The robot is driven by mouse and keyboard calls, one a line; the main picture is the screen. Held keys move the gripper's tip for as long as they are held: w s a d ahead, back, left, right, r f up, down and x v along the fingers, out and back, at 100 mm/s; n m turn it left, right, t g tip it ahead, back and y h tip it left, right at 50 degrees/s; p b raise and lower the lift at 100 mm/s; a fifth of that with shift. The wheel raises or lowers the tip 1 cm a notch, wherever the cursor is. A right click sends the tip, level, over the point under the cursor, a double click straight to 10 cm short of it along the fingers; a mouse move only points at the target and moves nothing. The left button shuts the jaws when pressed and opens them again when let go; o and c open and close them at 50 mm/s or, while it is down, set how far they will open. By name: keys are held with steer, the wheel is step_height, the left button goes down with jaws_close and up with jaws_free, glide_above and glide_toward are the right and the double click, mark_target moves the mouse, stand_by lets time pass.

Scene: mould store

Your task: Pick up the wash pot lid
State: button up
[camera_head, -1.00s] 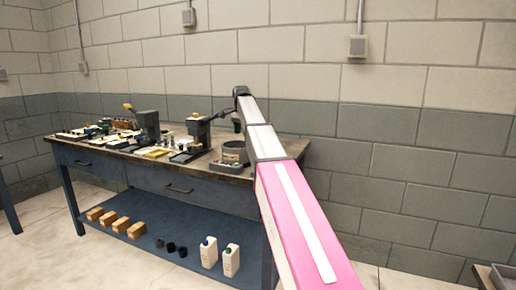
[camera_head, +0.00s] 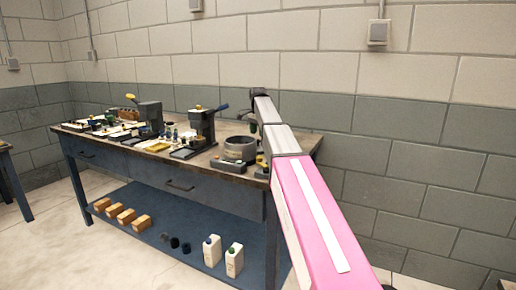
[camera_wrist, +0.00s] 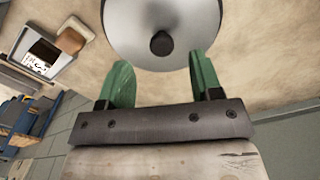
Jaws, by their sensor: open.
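The wash pot lid (camera_wrist: 130,28) is a shiny silver disc with a small black knob (camera_wrist: 162,43) at its middle, at the top of the wrist view, its upper part cut off. It is over the worn tan bench top. My gripper (camera_wrist: 158,78) is open, its two green fingers spread just short of the knob with nothing between them. In the head view I cannot make out the lid; my arm covers that part of the bench. A round grey pot (camera_head: 240,149) stands on the bench just left of my arm.
The bench (camera_head: 222,178) carries two dark presses (camera_head: 202,126) and many small items to the left. A pale tray (camera_wrist: 42,50) lies left of the lid in the wrist view. Wooden blocks and white bottles (camera_head: 234,260) sit on the lower shelf. A block wall stands behind.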

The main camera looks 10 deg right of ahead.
mark_target(258, 141)
steer(key=shift+w+f, duration=0.1)
steer(key=shift+f, duration=2.55)
steer(key=c, duration=1.1)
